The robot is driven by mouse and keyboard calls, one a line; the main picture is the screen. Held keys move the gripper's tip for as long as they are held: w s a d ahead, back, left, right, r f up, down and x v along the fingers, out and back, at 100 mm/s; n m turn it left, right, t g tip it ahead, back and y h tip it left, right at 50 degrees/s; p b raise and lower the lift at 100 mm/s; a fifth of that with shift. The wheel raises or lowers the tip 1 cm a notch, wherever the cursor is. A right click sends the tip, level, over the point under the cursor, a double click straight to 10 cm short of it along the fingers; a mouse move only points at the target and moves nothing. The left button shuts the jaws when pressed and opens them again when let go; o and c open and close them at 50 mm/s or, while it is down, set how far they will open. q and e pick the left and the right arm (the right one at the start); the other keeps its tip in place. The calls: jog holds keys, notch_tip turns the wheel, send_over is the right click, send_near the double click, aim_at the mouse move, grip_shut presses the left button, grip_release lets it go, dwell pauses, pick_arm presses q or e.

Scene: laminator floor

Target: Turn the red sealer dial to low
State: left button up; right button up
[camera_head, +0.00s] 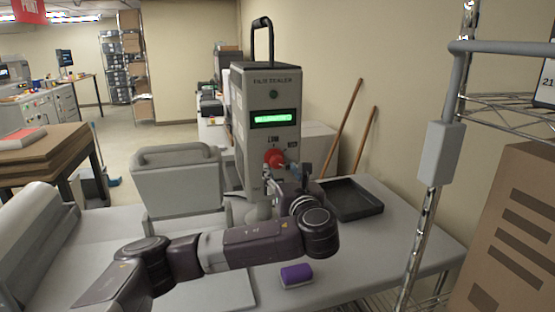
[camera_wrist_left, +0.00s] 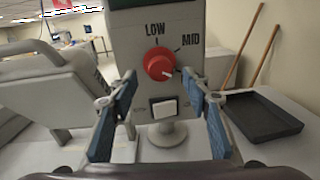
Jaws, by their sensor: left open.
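The film sealer (camera_head: 240,130) is a tall grey box standing on the table, with a lit green display. Its red dial (camera_head: 273,158) is on the front face; it also shows in the left wrist view (camera_wrist_left: 158,62). LOW is printed above the dial and MID at its upper right. A white mark on the dial points to the lower right, away from LOW. My left gripper (camera_head: 284,176) is open in front of the sealer, its blue-padded fingers (camera_wrist_left: 158,84) to either side, and looks empty. Whether they touch the dial cannot be told. My right gripper is not in view.
A white square button (camera_wrist_left: 163,107) is below the dial. A wire rack (camera_head: 440,150) with a carton stands at the right.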

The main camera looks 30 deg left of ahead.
aim_at(278, 164)
pick_arm(q)
jog(key=p+x, duration=0.1)
jog(key=x, duration=0.3)
jog(key=shift+a+r, duration=0.1)
jog(key=shift+a, duration=0.05)
jog(key=shift+w+a+p, duration=0.3)
jog(key=shift+p, duration=0.1)
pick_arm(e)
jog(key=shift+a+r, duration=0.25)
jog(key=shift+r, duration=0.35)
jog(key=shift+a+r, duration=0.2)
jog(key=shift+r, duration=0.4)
pick_arm(q)
jog(key=shift+w, duration=0.1)
jog(key=c, duration=1.2)
jog(key=shift+o, duration=0.2)
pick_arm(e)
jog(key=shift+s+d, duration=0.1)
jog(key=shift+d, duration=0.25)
